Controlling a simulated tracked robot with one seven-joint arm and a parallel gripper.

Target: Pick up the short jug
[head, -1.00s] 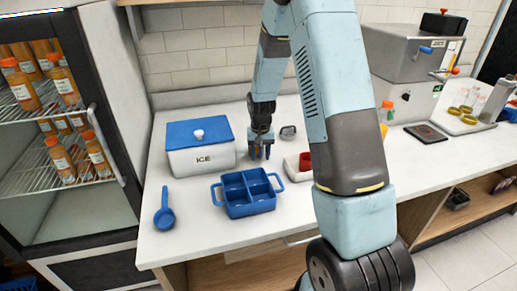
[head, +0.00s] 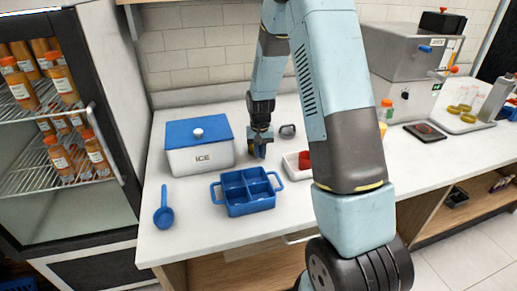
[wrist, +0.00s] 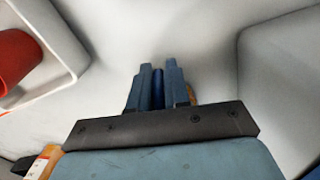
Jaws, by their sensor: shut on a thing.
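My gripper (head: 259,152) is low over the white counter, right of the ice box. Its fingers show close together in the wrist view (wrist: 158,84), shut on a narrow dark blue piece (wrist: 157,88) between them. Small orange-brown patches show beside the fingers in the wrist view. I take the held piece to be part of the short jug; its body is mostly hidden behind the gripper, and I cannot tell whether it touches the counter.
A white ice box (head: 201,159) with a blue lid stands left of the gripper. A blue divided caddy (head: 248,204) is in front, with a blue scoop (head: 163,212) further left. A small grey item (head: 287,131) is behind right. A white tray (wrist: 72,45) holds a red cup (wrist: 14,60).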

